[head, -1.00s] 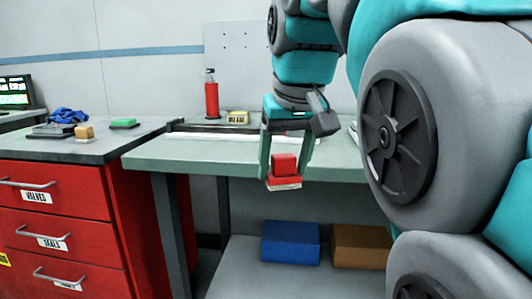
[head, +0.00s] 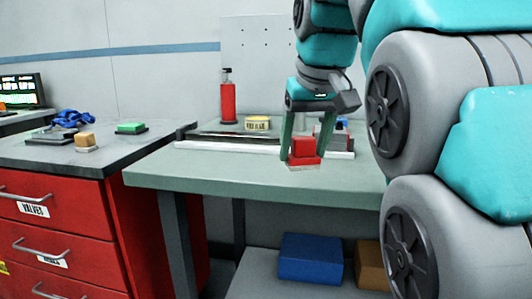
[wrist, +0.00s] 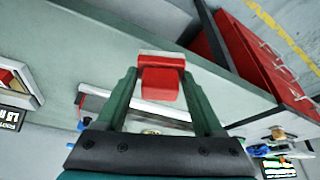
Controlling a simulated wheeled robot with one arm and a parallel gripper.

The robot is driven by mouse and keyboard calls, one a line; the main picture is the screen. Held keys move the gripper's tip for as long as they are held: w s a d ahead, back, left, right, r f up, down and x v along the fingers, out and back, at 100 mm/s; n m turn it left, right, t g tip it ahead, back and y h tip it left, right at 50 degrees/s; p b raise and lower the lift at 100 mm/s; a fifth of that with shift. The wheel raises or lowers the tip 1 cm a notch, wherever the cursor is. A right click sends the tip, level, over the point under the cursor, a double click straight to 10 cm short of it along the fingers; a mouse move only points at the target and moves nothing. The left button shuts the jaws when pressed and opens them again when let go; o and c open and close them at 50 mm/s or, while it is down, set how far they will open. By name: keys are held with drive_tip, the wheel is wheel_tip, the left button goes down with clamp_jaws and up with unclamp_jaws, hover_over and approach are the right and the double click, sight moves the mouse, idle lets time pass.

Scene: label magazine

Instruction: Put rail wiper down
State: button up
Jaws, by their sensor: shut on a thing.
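The rail wiper is a red block on a wider red base with a pale underside (head: 304,148). My gripper (head: 304,156) is shut on it, with one green finger on each side. In the head view it is over the front part of the green-grey workbench (head: 230,177); I cannot tell whether its underside touches the top. In the wrist view the rail wiper (wrist: 161,82) sits between the fingertips, with the bench top (wrist: 90,40) behind it.
A white rail (head: 225,148) runs along the bench behind my gripper. A red bottle (head: 228,100) and a yellow labelled block (head: 257,123) stand at the back. A red drawer cabinet (head: 60,215) with small items on top is at left. A blue bin (head: 311,259) is below.

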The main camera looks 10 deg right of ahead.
drive_tip(key=w, duration=0.2)
drive_tip(key=w+d, duration=0.1)
drive_tip(key=w, duration=0.2)
drive_tip(key=w+d+p, duration=0.1)
drive_tip(key=w, duration=0.2)
drive_tip(key=shift+w+d+f, duration=0.15)
drive_tip(key=shift+w+f, duration=0.05)
drive_tip(key=shift+f, duration=2)
drive_tip(key=o, duration=1.2)
drive_tip(key=shift+f, duration=0.1)
